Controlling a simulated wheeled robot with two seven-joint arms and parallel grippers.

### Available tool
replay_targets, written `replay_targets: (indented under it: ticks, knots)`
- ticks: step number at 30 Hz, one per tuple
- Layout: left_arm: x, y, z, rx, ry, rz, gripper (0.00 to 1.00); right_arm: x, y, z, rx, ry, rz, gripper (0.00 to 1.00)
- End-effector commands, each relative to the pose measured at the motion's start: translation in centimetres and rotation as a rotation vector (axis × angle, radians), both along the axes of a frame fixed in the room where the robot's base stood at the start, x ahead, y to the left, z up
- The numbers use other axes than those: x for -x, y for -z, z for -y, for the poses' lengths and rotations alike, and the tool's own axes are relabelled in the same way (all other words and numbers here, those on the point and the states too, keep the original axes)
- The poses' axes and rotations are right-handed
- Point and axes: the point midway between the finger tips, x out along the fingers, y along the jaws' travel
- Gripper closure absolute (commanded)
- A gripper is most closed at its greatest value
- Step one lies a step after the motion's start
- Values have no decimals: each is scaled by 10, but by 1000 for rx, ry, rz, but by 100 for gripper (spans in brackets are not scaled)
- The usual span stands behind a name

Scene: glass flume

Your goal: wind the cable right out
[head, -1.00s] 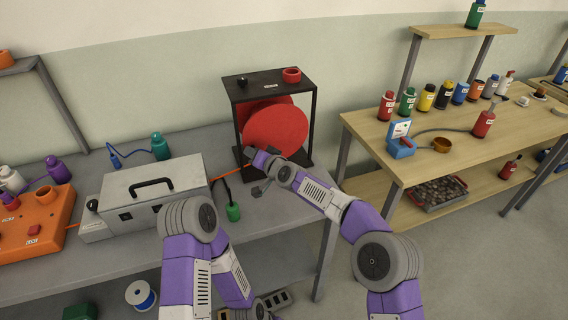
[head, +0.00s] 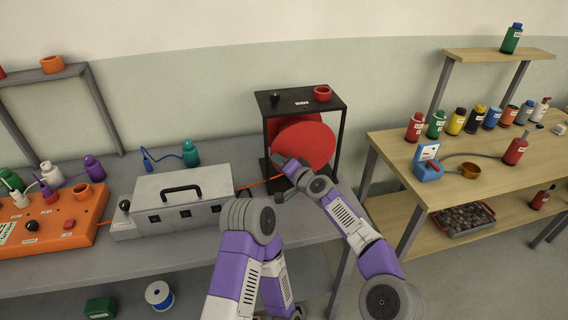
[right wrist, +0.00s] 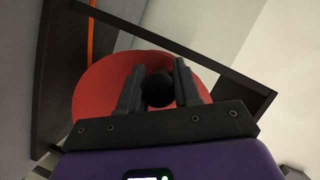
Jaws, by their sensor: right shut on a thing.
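A red cable reel (head: 310,142) stands in a black frame (head: 342,120) on the grey bench. An orange cable (head: 252,184) runs from the reel's lower left toward a grey box (head: 180,190). My right gripper (head: 280,162) is at the reel's lower left face. In the right wrist view, the fingers of this gripper (right wrist: 158,92) are shut on a round black knob (right wrist: 158,90), in front of the red reel (right wrist: 95,95). The cable also shows in that view (right wrist: 91,35). My left arm is folded at lower middle; its gripper does not show.
An orange panel (head: 60,225) and several bottles stand at the left of the bench. A wooden table (head: 390,150) with bottles and a blue-and-white device (head: 427,165) is at the right. A blue spool (head: 159,295) lies below the bench.

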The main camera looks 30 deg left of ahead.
Motion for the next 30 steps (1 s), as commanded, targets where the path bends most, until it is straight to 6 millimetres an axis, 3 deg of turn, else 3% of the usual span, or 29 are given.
replay_targets:
  ticks: [3,4,8,20,30]
  knots:
    - [0,0,0,0,0,0,57,-4,-7,3,-13,14,4,100]
    - [0,0,0,0,0,0,57,-4,-8,3,-13,14,4,64]
    - [0,0,0,0,0,0,57,-4,-7,3,-11,12,5,44]
    - [0,1,0,0,0,0,57,-1,-5,4,-7,6,3,43]
    - [0,7,0,0,0,0,57,10,-9,27,-6,6,2,43]
